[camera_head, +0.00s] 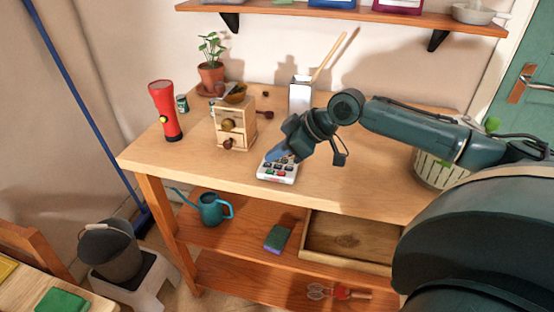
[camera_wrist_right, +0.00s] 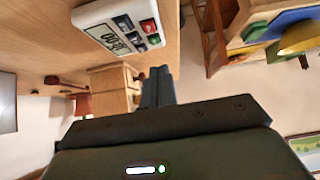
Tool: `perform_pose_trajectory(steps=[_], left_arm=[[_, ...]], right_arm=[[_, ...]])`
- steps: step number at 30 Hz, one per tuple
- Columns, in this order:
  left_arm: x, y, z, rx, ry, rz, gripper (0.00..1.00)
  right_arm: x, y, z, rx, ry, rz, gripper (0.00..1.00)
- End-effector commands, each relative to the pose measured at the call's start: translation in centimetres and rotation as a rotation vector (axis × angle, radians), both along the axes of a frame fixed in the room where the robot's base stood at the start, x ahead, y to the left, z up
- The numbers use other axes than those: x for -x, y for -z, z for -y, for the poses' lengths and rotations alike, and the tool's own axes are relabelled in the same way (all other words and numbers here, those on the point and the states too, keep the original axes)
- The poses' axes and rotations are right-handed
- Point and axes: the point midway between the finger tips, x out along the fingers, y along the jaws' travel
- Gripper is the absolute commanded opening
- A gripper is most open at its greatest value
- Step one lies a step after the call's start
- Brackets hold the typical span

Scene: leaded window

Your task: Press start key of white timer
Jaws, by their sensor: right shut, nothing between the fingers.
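The white timer (camera_head: 277,177) lies on the wooden workbench near its front edge. In the right wrist view the timer (camera_wrist_right: 92,16) shows a display and dark keys, plus a green key (camera_wrist_right: 153,40) and a red key (camera_wrist_right: 149,25); the key labels are too small to read. My right gripper (camera_head: 272,157) is shut and empty, its fingertips at the timer's back part and hiding some of it. In the right wrist view the shut fingers (camera_wrist_right: 157,88) are beside the timer; I cannot tell whether they touch it. My left gripper is not in view.
A small wooden drawer box (camera_head: 236,125) stands just behind the timer, with a red flashlight (camera_head: 165,110) to its left. A white container (camera_head: 300,95) with a wooden stick is behind. Bench left of the timer is clear.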

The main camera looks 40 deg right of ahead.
Motion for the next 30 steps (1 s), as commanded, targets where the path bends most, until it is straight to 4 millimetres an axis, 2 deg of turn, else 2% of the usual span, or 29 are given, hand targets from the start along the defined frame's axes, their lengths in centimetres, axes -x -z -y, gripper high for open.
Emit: perform_pose_trajectory(steps=[1,6,19,24,30], left_arm=[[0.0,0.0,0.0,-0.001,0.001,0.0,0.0],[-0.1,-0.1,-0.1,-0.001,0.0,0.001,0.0],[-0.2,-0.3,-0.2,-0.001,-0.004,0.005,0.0],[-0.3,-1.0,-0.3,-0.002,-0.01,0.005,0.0],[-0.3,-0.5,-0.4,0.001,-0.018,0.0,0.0]], right_arm=[[0.1,1.0,0.1,0.001,0.001,-0.006,0.0],[0.1,2.4,0.1,0.001,0.001,-0.003,0.0],[0.1,2.9,0.1,0.001,0.0,-0.002,0.0],[0.2,4.4,0.1,0.0,0.001,-0.005,0.0],[0.3,5.0,0.1,0.003,-0.001,-0.013,0.0]])
